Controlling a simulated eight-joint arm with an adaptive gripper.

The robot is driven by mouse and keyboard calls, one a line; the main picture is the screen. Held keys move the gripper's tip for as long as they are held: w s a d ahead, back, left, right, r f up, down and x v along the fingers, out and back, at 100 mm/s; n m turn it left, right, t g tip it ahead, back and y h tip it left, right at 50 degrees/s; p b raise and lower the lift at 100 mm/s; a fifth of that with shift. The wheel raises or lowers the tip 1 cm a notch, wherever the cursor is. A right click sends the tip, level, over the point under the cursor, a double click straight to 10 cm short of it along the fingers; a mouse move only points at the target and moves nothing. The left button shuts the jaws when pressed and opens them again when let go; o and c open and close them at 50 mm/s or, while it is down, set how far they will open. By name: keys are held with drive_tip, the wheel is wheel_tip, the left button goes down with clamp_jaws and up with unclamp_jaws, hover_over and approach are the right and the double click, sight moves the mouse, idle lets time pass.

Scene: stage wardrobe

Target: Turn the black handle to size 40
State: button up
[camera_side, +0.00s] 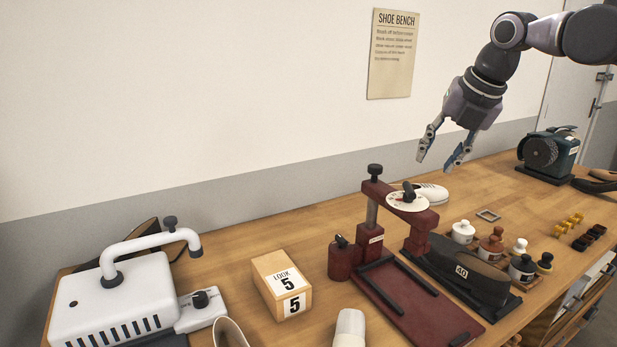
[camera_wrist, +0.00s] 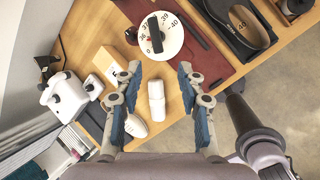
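The black handle (camera_side: 408,191) lies across a round white dial (camera_side: 416,204) on top of the dark red press (camera_side: 385,194). In the wrist view the handle (camera_wrist: 155,34) is a bar across the numbered dial (camera_wrist: 172,42). Its far end is near the upper left of the dial, apart from the 40 mark at the upper right; its exact number is hard to read. My gripper (camera_side: 438,163) is above and behind the press, fingers spread and empty. In the wrist view my gripper (camera_wrist: 160,72) has wide-apart fingertips, with the dial beyond them.
A dark shoe form (camera_side: 475,279) labelled 40 stands right of the press. A black knob (camera_side: 375,170) rises on the press's left. A wooden LOOK 5 block (camera_side: 282,284), white machine (camera_side: 118,300) and several small bottles surround it. A green machine (camera_side: 549,153) stands farther right.

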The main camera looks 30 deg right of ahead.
sight(411, 187)
drive_tip(key=w+f+n, duration=0.1)
drive_tip(key=f, duration=0.1)
drive_tip(key=w+f+n, duration=0.1)
drive_tip(key=w+f, duration=0.1)
drive_tip(key=f, duration=0.1)
drive_tip(key=w+f, duration=0.2)
drive_tip(key=f, duration=0.1)
drive_tip(key=shift+w+d+n, duration=0.2)
drive_tip(key=shift+d+n, duration=0.15)
drive_tip(key=shift+n, duration=0.05)
idle(0.3)
clamp_jaws()
